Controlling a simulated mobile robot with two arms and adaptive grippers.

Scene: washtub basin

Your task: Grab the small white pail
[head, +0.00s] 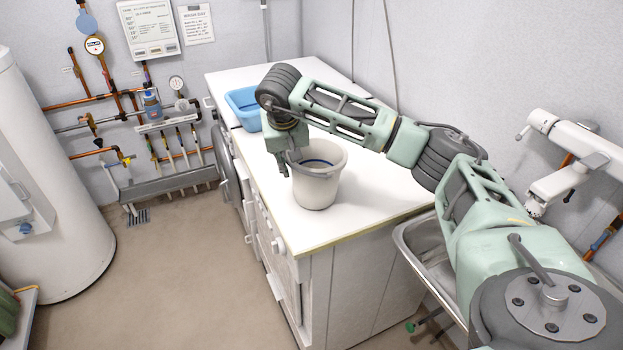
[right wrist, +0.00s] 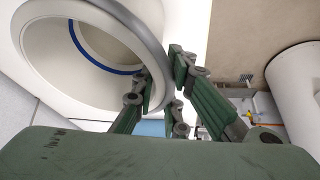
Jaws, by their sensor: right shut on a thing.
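The small white pail (head: 316,187) stands upright on the white counter in the head view, with a grey rim and a blue ring inside. My right gripper (head: 291,165) is at the pail's left rim, pointing down. In the right wrist view, the pail (right wrist: 38,47) fills the upper left, and my right gripper's green fingers (right wrist: 160,100) are shut on its rim, one finger on each side of the wall. The left gripper does not show in either view.
The white counter (head: 375,197) has clear room around the pail. A blue basin (head: 243,106) sits at its far left end. A metal sink (head: 425,250) with a white tap is at the right. A white tank (head: 45,190) and wall pipes are at the left.

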